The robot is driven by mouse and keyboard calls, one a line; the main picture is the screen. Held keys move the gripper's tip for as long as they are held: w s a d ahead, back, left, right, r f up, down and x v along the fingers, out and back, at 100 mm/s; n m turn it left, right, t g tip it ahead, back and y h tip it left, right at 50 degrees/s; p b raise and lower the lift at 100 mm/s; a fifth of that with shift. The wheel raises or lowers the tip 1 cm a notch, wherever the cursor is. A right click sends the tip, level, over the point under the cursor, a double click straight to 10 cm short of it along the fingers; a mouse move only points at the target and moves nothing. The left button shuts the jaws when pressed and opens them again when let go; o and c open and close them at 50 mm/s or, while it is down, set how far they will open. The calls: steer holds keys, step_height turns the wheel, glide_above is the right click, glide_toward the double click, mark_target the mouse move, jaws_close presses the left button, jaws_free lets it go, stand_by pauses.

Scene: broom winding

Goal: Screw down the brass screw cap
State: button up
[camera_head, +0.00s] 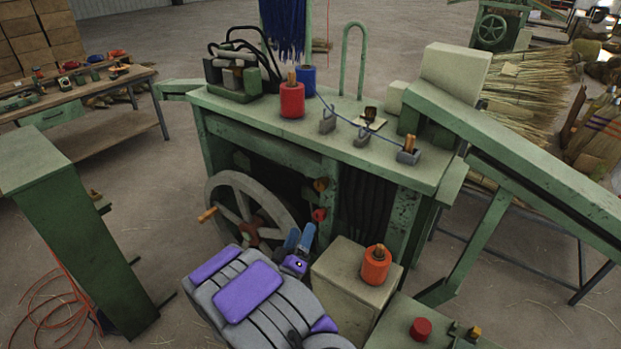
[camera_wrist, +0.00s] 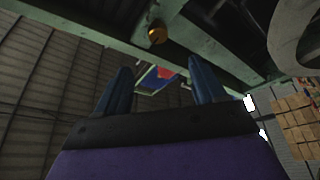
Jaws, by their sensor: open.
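A small round brass-coloured piece, which looks like the brass screw cap (camera_head: 321,184), is on the front of the green machine, right of the spoked wheel. A round brass piece, likely the same cap (camera_wrist: 157,35), shows in the wrist view on a green beam, beyond the fingertips and near the top of the picture. My gripper (camera_head: 299,238) is in front of the machine, below the brass piece. In the wrist view my gripper (camera_wrist: 163,80) has its two blue fingers spread, with nothing held between them. The cap's thread and seat cannot be made out.
A red knob (camera_head: 319,214) sits just below the brass piece. The spoked wheel (camera_head: 245,215) with a wooden handle is close on the left. A beige box (camera_head: 350,280) with an orange spool (camera_head: 376,266) stands close on the right. The green machine top (camera_head: 240,108) carries spools and clamps.

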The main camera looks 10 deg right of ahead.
mark_target(318, 188)
steer(key=b+x, duration=0.1)
steer(key=x, duration=0.7)
steer(key=b+x, duration=0.1)
steer(key=x, duration=0.7)
steer(key=shift+d, duration=0.3)
steer(key=shift+w+r, duration=0.2)
steer(key=shift+w, duration=0.25)
steer(key=shift+w+a, duration=0.1)
steer(key=shift+a, duration=0.1)
steer(key=shift+d, duration=0.1)
steer(key=shift+d, duration=0.2)
steer(key=c, duration=1)
